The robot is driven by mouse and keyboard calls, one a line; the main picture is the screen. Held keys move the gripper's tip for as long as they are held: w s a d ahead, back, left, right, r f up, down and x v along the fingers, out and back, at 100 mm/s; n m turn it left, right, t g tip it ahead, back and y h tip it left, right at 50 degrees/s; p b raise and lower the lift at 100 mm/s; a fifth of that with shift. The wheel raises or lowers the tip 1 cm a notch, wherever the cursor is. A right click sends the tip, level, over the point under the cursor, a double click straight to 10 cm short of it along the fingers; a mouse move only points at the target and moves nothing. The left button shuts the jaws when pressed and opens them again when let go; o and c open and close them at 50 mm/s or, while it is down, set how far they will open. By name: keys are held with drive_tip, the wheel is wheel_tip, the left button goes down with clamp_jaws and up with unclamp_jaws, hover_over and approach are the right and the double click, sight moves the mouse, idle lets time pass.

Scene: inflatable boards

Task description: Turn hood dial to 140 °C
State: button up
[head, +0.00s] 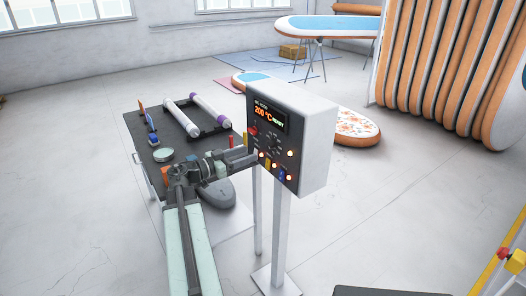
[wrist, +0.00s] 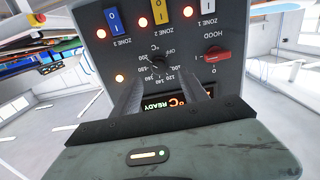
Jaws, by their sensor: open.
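The control box (head: 312,150) stands on a post, with its dark panel facing my arm. Its display (head: 270,115) reads 200 °C and READY. In the wrist view, upside down, the black temperature dial (wrist: 159,63) has a printed °C scale with an OFF mark; its exact pointer setting is too small to read. A red switch (wrist: 217,56) labelled HOOD sits beside it and also shows in the head view (head: 253,131). My gripper (wrist: 161,84) is open, its fingers reaching toward the panel on either side of the dial; contact cannot be told.
Blue (wrist: 112,20), yellow (wrist: 160,11) and white zone rockers with lit lamps sit close to the dial. A dark workbench (head: 150,130) with rollers stands left of the box. Inflatable boards (head: 440,70) line the back right. Open floor lies at the left.

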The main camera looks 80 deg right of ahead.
sight(268, 146)
drive_tip(key=x, duration=0.8)
drive_tip(key=shift+s+r, duration=0.25)
drive_tip(key=shift+s, duration=0.05)
drive_tip(key=shift+a, duration=0.1)
clamp_jaws()
